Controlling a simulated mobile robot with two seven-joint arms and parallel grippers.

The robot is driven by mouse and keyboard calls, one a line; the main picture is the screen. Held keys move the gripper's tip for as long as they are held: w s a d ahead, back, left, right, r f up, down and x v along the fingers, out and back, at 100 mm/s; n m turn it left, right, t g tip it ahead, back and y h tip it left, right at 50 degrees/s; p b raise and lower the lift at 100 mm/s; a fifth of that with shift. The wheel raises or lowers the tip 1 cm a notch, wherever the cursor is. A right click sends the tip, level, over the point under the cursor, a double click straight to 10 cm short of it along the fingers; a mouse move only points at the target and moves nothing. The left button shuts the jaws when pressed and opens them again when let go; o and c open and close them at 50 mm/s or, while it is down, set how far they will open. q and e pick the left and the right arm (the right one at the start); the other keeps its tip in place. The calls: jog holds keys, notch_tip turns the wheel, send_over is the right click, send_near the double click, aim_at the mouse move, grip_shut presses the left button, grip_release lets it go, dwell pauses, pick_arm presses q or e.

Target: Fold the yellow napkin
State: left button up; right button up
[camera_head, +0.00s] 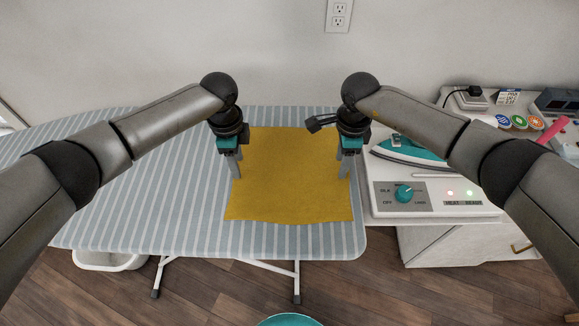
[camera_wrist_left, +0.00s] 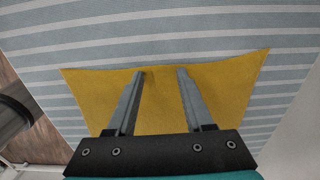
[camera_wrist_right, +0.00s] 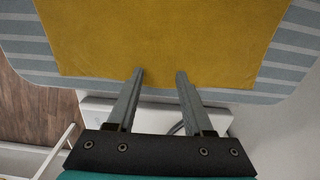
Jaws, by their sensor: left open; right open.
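The yellow napkin (camera_head: 288,180) lies flat and spread out on the striped ironing board (camera_head: 130,195). My left gripper (camera_head: 234,176) is over the napkin's left edge, pointing down. In the left wrist view its open fingers (camera_wrist_left: 160,72) have their tips near that edge (camera_wrist_left: 222,88), with nothing between them. My right gripper (camera_head: 346,176) is over the napkin's right edge. In the right wrist view its open fingers (camera_wrist_right: 159,72) have their tips at that edge of the napkin (camera_wrist_right: 160,35), and they hold nothing. I cannot tell whether the fingertips touch the cloth.
A white control unit (camera_head: 437,208) with a teal knob stands right of the board. A teal iron (camera_head: 410,150) rests on it. Thread spools (camera_head: 519,122) and a dark box (camera_head: 558,101) sit behind. The board's left part is clear. A wall is at the back.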

pick_arm(q)
grip_shut()
pick_arm(e)
grip_shut()
dwell(0.8)
jog(key=shift+r, duration=0.1)
